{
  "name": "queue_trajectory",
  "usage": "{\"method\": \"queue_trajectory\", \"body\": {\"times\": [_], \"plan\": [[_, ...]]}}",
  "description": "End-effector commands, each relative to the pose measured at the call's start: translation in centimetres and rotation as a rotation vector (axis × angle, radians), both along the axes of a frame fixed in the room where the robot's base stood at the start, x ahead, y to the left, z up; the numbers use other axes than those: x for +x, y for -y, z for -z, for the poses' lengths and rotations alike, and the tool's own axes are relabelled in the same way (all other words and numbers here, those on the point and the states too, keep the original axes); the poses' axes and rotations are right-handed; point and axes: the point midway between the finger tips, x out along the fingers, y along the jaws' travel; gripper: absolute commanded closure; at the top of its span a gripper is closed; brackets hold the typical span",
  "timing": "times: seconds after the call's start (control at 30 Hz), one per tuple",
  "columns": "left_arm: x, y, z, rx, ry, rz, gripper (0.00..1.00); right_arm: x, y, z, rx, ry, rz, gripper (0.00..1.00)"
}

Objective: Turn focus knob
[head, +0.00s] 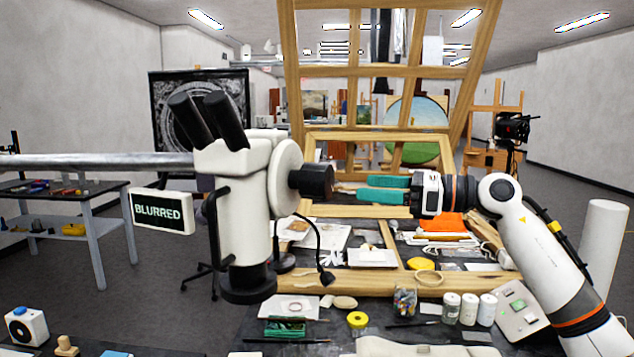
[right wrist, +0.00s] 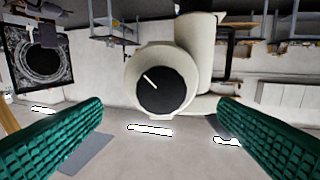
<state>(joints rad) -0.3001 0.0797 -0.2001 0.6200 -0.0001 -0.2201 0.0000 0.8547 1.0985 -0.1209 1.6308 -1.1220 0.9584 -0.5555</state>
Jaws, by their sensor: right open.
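A white stereo microscope (head: 245,200) with black eyepieces hangs from a horizontal grey arm. Its black focus knob (head: 312,181) sticks out to the right of the white round housing. In the right wrist view the knob (right wrist: 166,90) faces the camera, with a white line pointing to the upper left. A sign on the microscope (head: 162,211) reads "BLURRED". My right gripper (head: 365,188) is open, its green fingers pointing left at the knob. In the right wrist view the fingers (right wrist: 150,135) are wide apart, and the knob appears between and above them, untouched. My left gripper is not in view.
A wooden frame (head: 430,283) lies on the dark work table below the gripper. Several jars (head: 470,308), a yellow tape roll (head: 357,320) and a switch box (head: 520,310) stand near the front. A thin black gooseneck (head: 318,245) rises below the knob.

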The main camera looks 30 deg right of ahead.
Motion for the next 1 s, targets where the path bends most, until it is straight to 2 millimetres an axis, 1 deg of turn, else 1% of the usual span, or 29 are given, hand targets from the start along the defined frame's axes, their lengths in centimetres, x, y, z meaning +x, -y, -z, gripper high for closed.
{"method": "queue_trajectory", "body": {"times": [0.03, 0.17, 0.3, 0.5, 0.7, 1.0], "plan": [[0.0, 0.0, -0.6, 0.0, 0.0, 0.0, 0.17, 0.5, -0.6, -0.3, 0.002, -0.001, -0.004, 0.17], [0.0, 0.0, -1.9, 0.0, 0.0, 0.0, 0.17, 2.0, -2.3, -0.6, 0.006, 0.0, -0.007, 0.17], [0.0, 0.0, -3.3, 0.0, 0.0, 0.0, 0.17, 4.1, -4.5, -0.6, 0.007, 0.0, -0.008, 0.17], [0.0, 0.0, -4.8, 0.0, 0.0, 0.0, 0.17, 6.6, -6.9, -0.4, 0.008, -0.001, -0.006, 0.17], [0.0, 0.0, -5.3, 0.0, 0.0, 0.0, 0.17, 7.8, -8.1, -0.2, 0.007, 0.0, -0.004, 0.17], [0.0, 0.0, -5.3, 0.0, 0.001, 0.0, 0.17, 8.0, -8.2, 0.0, 0.006, 0.0, -0.003, 0.17]]}}
